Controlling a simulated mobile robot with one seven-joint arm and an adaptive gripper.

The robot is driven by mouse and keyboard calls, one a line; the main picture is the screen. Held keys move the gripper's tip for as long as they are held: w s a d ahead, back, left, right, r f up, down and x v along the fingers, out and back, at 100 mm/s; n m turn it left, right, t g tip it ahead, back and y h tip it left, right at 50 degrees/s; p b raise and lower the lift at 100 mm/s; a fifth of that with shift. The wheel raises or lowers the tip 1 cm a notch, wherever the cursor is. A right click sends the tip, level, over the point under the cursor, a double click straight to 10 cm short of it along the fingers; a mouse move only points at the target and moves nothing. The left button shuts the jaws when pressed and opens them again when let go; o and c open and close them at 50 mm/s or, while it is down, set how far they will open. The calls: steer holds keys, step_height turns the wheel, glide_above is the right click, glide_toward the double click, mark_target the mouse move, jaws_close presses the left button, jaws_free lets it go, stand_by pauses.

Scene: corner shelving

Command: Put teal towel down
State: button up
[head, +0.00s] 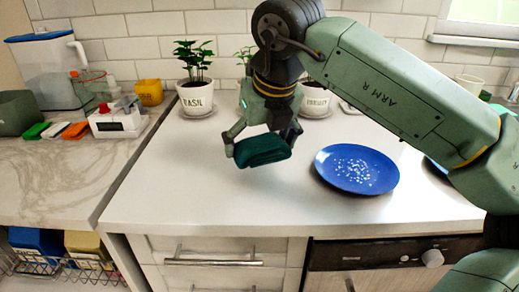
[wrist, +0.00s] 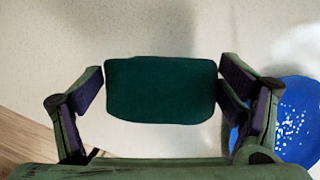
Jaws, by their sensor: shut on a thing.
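The teal towel (head: 262,150) is a folded dark green-teal bundle. My gripper (head: 262,145) is shut on it and holds it over the white counter, left of the blue plate. In the wrist view, the towel (wrist: 161,90) sits between the two fingers of my gripper (wrist: 161,92), with a finger at each side. Whether the towel touches the counter is hard to tell; it looks a little above it.
A blue plate (head: 335,178) with white bits lies to the right; its edge shows in the wrist view (wrist: 290,145). A potted basil (head: 196,98) and another pot (head: 316,98) stand at the back. The front left counter (head: 170,205) is clear.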

mark_target(259, 168)
steer(key=shift+w, duration=0.25)
steer(key=x, duration=0.1)
steer(key=p+x, duration=0.1)
steer(key=x, duration=0.1)
steer(key=shift+s+d+f, duration=0.1)
steer(key=shift+s+d, duration=0.05)
steer(key=shift+d, duration=0.1)
steer(key=shift+f, duration=0.35)
steer(key=shift+f, duration=0.2)
steer(key=o, duration=0.9)
steer(key=shift+o, duration=0.2)
